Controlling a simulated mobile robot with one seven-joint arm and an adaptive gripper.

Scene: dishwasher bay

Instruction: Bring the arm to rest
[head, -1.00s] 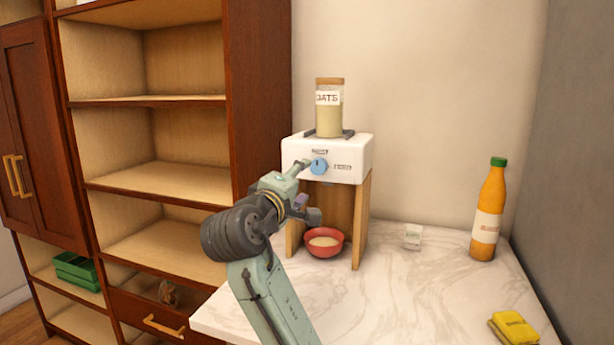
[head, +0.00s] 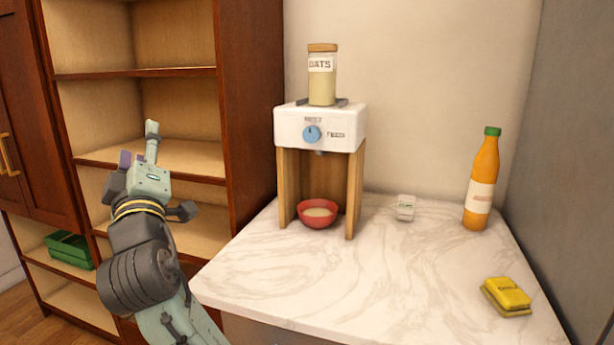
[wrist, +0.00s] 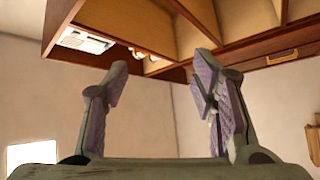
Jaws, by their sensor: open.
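My gripper (head: 140,150) is raised in front of the wooden shelves, left of the counter, apart from everything on it. In the wrist view my gripper (wrist: 160,100) is open, with its two purple-padded fingers spread and nothing between them. The oats dispenser (head: 320,130) stands on the counter with a blue knob (head: 312,134) on its white front and an oats jar (head: 321,78) on top. A red bowl (head: 318,221) with pale contents sits under the dispenser, between its wooden legs.
The marble counter (head: 300,275) is clear at its front. A green crate (head: 68,249) sits on a low shelf. The brown shelf unit (head: 250,110) stands close behind my arm.

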